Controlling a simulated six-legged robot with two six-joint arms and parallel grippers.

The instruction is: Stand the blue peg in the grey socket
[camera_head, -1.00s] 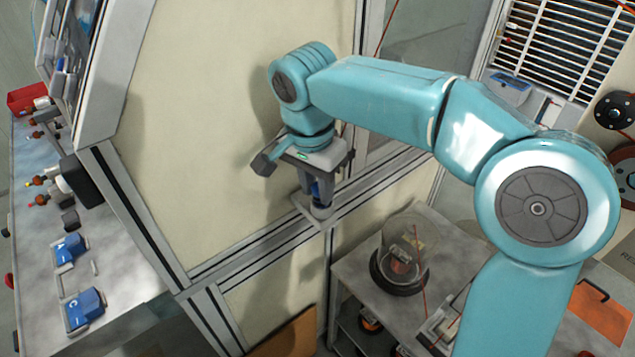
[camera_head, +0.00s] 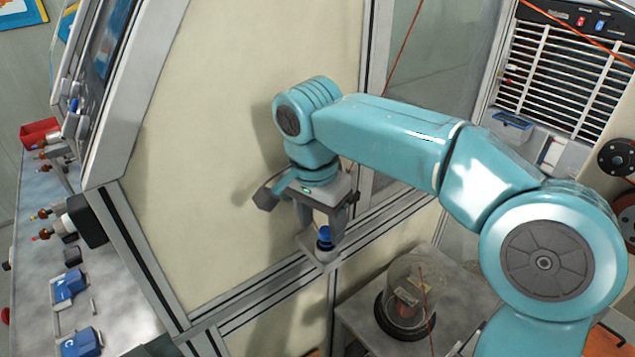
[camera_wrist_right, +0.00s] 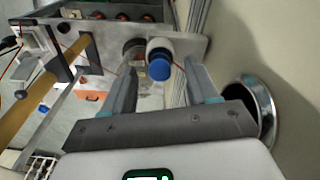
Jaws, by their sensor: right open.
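The blue peg (camera_head: 324,234) stands upright in the grey socket (camera_head: 326,254), which sits on a small ledge against the cream panel's frame. Only the peg's upper part shows. My right gripper (camera_head: 321,218) is just above the peg, pointing down, with its fingers apart. In the right wrist view the round blue top of the peg (camera_wrist_right: 159,67) shows beyond and between the open fingers (camera_wrist_right: 160,77), touching neither. The pale socket (camera_wrist_right: 158,47) shows behind it. My left gripper is not in view.
The cream panel (camera_head: 225,150) stands close behind my right gripper. A glass dome (camera_head: 408,290) on a dark base stands on the lower table at the right. A workbench (camera_head: 55,240) with blue boxes and connectors lies at the left. A round metal-rimmed opening (camera_wrist_right: 255,105) is near my right finger.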

